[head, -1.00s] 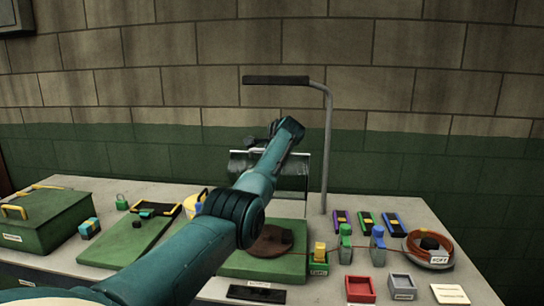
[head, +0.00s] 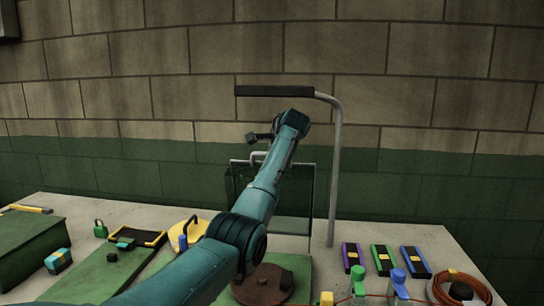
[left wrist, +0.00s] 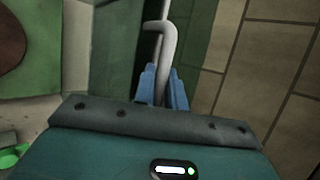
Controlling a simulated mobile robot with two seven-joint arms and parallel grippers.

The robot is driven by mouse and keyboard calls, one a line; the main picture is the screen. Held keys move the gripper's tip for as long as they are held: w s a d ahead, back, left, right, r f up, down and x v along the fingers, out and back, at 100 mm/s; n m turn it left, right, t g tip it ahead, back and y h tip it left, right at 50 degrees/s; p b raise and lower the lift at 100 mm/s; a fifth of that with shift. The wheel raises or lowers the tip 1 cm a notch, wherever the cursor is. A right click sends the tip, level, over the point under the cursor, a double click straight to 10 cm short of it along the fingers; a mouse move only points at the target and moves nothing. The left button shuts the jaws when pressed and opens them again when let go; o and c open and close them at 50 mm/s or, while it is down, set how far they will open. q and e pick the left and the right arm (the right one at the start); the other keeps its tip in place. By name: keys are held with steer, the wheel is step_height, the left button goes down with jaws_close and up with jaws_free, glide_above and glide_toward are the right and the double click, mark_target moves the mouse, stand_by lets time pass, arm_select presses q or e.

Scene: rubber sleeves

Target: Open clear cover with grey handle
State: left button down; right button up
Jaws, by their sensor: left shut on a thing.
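The clear cover (head: 303,203) stands roughly upright at the back of the table in the head view, a see-through panel with a thin frame. Its grey handle (head: 256,156) shows at the top edge, partly behind my left arm. In the left wrist view the bent grey handle (left wrist: 167,38) runs down between the blue fingers of my left gripper (left wrist: 161,84), which is shut on it. In the head view my arm hides the fingers and the middle of the cover. My right gripper is not in view.
A grey post (head: 335,170) with a black bar (head: 275,91) rises just right of the cover. A green board with a brown disc (head: 262,284) lies in front. A yellow round thing (head: 188,232) with a blue padlock stands left. Coloured blocks (head: 383,260) and a cable coil (head: 462,290) are right.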

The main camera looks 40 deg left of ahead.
arm_select(q)
steer(key=shift+w+a+f, duration=0.1)
steer(key=shift+w, duration=0.1)
stand_by(0.4)
steer(key=c, duration=1.5)
jaws_free()
steer(key=shift+o, duration=0.2)
steer(key=b+v, duration=0.3)
steer(key=v, duration=1)
steer(key=shift+r, duration=0.35)
